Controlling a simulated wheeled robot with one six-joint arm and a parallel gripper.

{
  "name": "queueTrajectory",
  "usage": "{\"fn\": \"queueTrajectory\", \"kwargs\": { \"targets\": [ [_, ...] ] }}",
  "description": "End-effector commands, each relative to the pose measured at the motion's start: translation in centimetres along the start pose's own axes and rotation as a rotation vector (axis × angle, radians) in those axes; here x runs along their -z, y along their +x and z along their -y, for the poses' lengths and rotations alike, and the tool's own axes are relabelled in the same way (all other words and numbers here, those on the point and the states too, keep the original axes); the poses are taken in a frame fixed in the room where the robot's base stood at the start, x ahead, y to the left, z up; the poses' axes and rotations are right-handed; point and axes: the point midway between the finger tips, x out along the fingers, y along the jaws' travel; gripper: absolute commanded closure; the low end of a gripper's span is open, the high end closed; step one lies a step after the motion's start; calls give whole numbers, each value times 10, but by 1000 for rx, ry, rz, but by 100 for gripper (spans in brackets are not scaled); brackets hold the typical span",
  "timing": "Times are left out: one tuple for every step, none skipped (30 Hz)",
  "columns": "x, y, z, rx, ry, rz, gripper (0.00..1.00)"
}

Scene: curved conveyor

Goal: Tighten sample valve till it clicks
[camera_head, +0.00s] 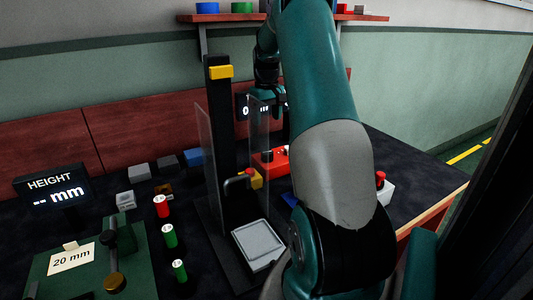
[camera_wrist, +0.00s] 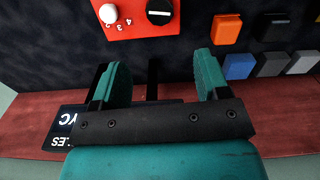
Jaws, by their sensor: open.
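A red box (camera_head: 266,170) stands on the dark bench behind the clear panel. In the wrist view its red face (camera_wrist: 137,27) carries a black round knob (camera_wrist: 160,12) with a white line, a white round button (camera_wrist: 108,13) and printed numerals. No valve label is readable, so I cannot tell if this knob is the sample valve. My gripper (camera_wrist: 161,70) is open and empty, its teal fingers apart and pointing toward the red box without touching it. In the head view the clear panel and my arm partly hide it.
A black column with a yellow block (camera_head: 221,72) and clear panels stands beside the red box, with a grey tray (camera_head: 259,243) at its foot. Orange (camera_wrist: 226,28) and blue (camera_wrist: 239,66) blocks lie near my gripper. Red and green cylinders (camera_head: 169,236) stand left. A shelf (camera_head: 222,18) hangs above.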

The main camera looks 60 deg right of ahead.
Motion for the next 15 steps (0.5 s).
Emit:
{"fn": "queueTrajectory", "kwargs": {
  "targets": [
    [-1,15,0,3,1,6,31],
    [-1,21,0,2,1,5,31],
    [-1,31,0,2,1,5,31],
    [-1,38,0,3,1,6,31],
    [-1,45,0,2,1,5,31],
    [-1,54,0,2,2,5,31],
    [-1,61,0,2,2,5,31],
    [-1,68,0,2,2,5,31],
    [-1,77,1,2,2,5,31],
    [-1,83,1,2,2,5,31],
    [-1,89,0,2,2,4,31],
    [-1,96,0,2,2,5,31],
    [-1,101,0,2,2,3,31],
    [-1,106,0,1,2,3,31],
    [-1,112,0,1,2,3,31]
  ]
}}
